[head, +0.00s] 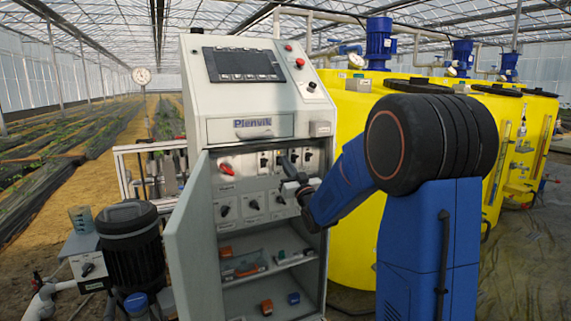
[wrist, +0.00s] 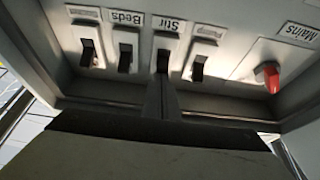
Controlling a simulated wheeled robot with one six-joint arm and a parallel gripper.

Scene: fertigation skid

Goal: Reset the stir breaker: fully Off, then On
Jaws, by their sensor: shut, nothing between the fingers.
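The stir breaker (wrist: 163,60) is a small black toggle under the upside-down "Stir" label in the wrist view, in a row of similar black breakers. My gripper (wrist: 164,84) is shut and empty, its narrow fingertips at the near end of this toggle. I cannot tell whether they touch it, nor clearly read its position. In the head view my gripper (head: 284,161) reaches into the open cabinet at the upper breaker row and covers the stir breaker there.
Beds breaker (wrist: 126,57) and another breaker (wrist: 198,67) flank it closely. The red Mains knob (wrist: 270,76) stands apart. The cabinet door (head: 190,240) hangs open at left; rotary knobs (head: 253,205) sit below the row. Yellow tanks (head: 350,150) stand behind my arm.

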